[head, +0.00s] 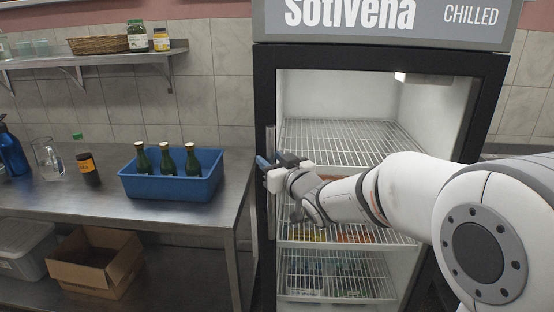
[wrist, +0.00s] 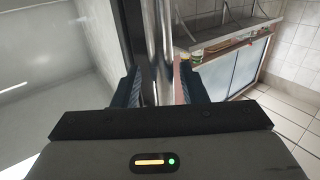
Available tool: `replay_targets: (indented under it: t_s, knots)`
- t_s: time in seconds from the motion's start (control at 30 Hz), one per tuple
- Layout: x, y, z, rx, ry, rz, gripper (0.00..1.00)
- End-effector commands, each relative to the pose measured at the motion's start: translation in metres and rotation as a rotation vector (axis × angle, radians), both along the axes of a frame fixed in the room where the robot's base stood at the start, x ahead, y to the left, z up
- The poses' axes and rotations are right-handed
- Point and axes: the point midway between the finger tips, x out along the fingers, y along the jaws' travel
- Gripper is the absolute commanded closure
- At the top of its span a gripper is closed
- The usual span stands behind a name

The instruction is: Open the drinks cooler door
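The drinks cooler (head: 380,58) stands at centre right in the head view. Its black-framed glass door (head: 264,95) looks shut, with wire shelves showing through it. A vertical metal handle (head: 271,222) runs down the door's left side. My gripper (head: 268,165) is at the handle, about mid-height. In the wrist view, the handle (wrist: 166,45) passes between the two blue-black fingers of my gripper (wrist: 160,85). The fingers stand apart, with a gap visible between the right finger and the handle. My arm hides part of the cooler's lower right.
A steel counter (head: 60,190) on the left holds a blue bin (head: 150,188) with green bottles, a dark jar (head: 88,168) and a glass jug (head: 47,160). A cardboard box (head: 95,262) sits on the lower shelf. The wrist view shows tiled floor (wrist: 285,115) at right.

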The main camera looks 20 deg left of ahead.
Motion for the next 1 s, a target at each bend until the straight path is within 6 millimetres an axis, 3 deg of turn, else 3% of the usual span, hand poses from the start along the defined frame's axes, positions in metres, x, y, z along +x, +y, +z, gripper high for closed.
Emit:
replay_targets:
  t_s: [0.37,0.8,1.0]
  knots:
    - [0.0042,0.0050,-0.0003,0.001,0.001,0.000,0.62]
    - [0.0042,0.0048,-0.0001,0.001,0.001,-0.001,0.98]
    - [0.0045,0.0044,0.0000,0.001,0.001,-0.002,1.00]
